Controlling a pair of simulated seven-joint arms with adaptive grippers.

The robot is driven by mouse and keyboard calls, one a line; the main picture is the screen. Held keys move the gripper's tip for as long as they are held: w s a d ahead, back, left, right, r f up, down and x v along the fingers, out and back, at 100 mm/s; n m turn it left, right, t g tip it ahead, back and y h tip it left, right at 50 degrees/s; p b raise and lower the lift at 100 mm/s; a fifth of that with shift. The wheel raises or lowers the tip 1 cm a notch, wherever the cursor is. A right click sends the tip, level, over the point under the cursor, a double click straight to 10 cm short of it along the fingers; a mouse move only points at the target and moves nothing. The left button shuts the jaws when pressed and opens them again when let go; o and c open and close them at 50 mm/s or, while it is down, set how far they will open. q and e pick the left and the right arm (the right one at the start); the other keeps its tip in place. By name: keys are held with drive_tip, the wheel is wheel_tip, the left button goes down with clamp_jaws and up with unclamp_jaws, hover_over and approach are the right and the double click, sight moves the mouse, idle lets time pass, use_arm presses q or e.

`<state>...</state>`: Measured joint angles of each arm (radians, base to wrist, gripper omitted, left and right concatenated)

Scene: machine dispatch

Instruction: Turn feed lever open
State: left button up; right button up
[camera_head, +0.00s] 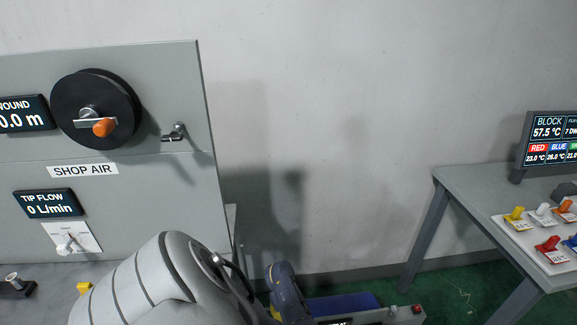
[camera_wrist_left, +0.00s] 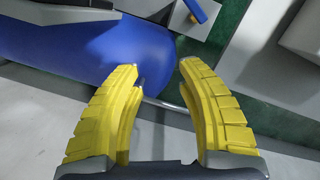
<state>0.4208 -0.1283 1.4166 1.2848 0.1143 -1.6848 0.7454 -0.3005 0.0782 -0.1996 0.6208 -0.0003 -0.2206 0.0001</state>
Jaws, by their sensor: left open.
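A white lever (camera_head: 66,246) sits on a small white plate on the grey panel (camera_head: 150,195), under the "TIP FLOW 0 L/min" display (camera_head: 48,204). A small metal lever (camera_head: 177,132) is on the same panel, right of a black reel (camera_head: 95,108) with an orange knob. I cannot tell which of the two is the feed lever. My left gripper (camera_wrist_left: 160,70) shows in the left wrist view, its yellow fingers apart and empty. A large blue cylinder (camera_wrist_left: 95,55) lies beyond its fingertips. No lever is visible there. My right gripper is not in view.
A grey table (camera_head: 462,184) at the right bears a tray with coloured switches and a display (camera_head: 548,135). My grey arm fills the lower middle.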

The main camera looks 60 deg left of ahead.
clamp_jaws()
use_arm(q)
drive_tip(key=s+d+r+n+t+h, duration=0.2)
drive_tip(key=s+d+r+n, duration=0.1)
drive_tip(key=s+n, duration=0.55)
drive_tip(key=shift+m, duration=0.65)
drive_tip(key=x, duration=1)
drive_tip(key=s+x, duration=0.1)
drive_tip(key=x, duration=0.3)
drive_tip(key=shift+w+d+f, duration=0.15)
drive_tip(key=shift+d+f, duration=0.15)
drive_tip(key=shift+f, duration=0.1)
drive_tip(key=shift+x, duration=1.35)
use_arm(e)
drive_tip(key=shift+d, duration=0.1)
use_arm(q)
drive_tip(key=shift+w, duration=0.1)
drive_tip(key=shift+c, duration=0.5)
clamp_jaws()
